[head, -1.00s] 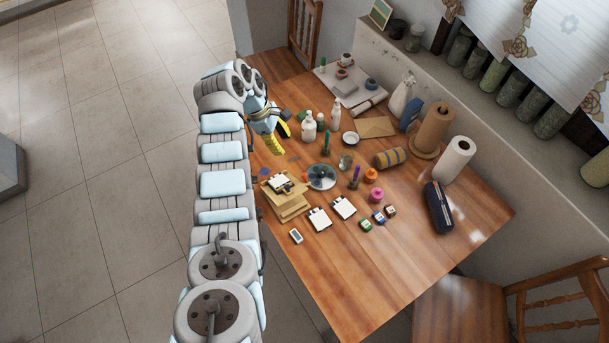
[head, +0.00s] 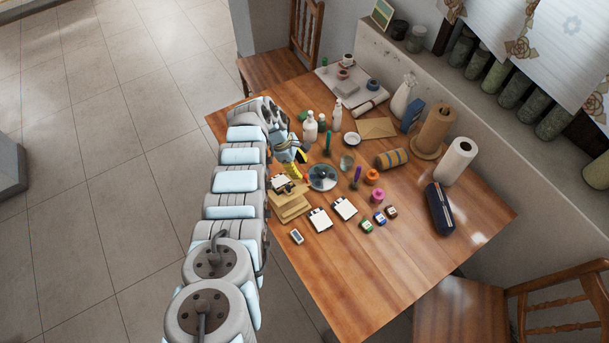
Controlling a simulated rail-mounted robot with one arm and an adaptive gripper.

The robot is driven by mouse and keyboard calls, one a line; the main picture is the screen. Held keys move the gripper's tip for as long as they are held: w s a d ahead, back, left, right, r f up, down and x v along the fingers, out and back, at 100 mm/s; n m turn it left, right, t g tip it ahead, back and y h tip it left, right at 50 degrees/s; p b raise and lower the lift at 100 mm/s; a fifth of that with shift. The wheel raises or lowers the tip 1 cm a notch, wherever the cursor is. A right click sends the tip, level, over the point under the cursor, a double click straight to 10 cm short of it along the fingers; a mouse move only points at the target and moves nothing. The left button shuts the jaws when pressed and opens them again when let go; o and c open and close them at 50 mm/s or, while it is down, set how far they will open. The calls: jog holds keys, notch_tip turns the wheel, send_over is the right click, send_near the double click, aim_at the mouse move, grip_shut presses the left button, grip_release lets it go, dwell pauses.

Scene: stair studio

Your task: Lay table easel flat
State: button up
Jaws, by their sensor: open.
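A small light-wood stand (head: 291,207), which looks like the table easel, is at the table's left edge in the head view. A small black-and-white piece shows at its upper end. Its exact tilt is hard to tell from above. My gripper (head: 296,166), with yellow and black fingers, is open just above the stand in the picture, left of the disc. I see no object between the fingers. My arm covers the table edge left of the stand, and contact between gripper and stand cannot be made out.
A shiny disc (head: 322,177) lies right of the stand. Two white cards (head: 320,220) lie just below right, beside a small grey device (head: 297,237). White bottles (head: 310,127) stand behind the gripper. The table's front right (head: 370,275) is clear.

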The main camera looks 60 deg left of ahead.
aim_at(304, 175)
jog(key=shift+b+x, duration=1.2)
jog(key=shift+x, duration=1.05)
grip_shut()
